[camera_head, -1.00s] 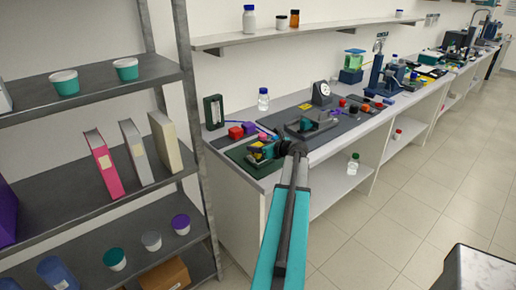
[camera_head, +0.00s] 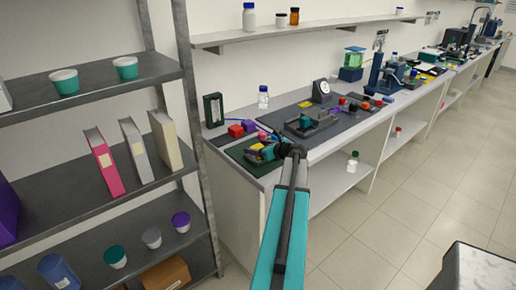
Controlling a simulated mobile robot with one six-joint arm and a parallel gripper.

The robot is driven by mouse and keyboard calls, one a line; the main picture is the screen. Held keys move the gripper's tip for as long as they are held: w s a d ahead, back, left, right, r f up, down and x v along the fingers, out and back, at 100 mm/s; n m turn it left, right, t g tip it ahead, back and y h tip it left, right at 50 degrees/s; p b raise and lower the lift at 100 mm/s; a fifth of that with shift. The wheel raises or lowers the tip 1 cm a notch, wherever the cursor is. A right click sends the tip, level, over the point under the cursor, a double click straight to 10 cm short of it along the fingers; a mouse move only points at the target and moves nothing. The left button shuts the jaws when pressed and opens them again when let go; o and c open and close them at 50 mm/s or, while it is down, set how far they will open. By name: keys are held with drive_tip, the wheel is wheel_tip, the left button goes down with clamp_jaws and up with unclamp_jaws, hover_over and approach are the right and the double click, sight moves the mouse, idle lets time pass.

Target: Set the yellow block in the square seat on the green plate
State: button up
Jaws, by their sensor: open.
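The green plate (camera_head: 237,152) lies on the near left end of the bench. A small yellow patch (camera_head: 257,146), which looks like the yellow block, shows over the plate right at my gripper (camera_head: 258,153). My gripper is open, low over the plate's middle, its body and wrist covering much of the plate's right part. The picture is too small to tell whether the jaws touch the block, or whether it sits in a seat. The square seat cannot be made out.
A shelf rack (camera_head: 205,160) rises close on the left.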

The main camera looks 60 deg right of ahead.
drive_tip(key=shift+r, duration=0.2)
drive_tip(key=b+v, duration=0.2)
drive_tip(key=v, duration=1)
drive_tip(key=shift+b, duration=0.3)
idle(0.5)
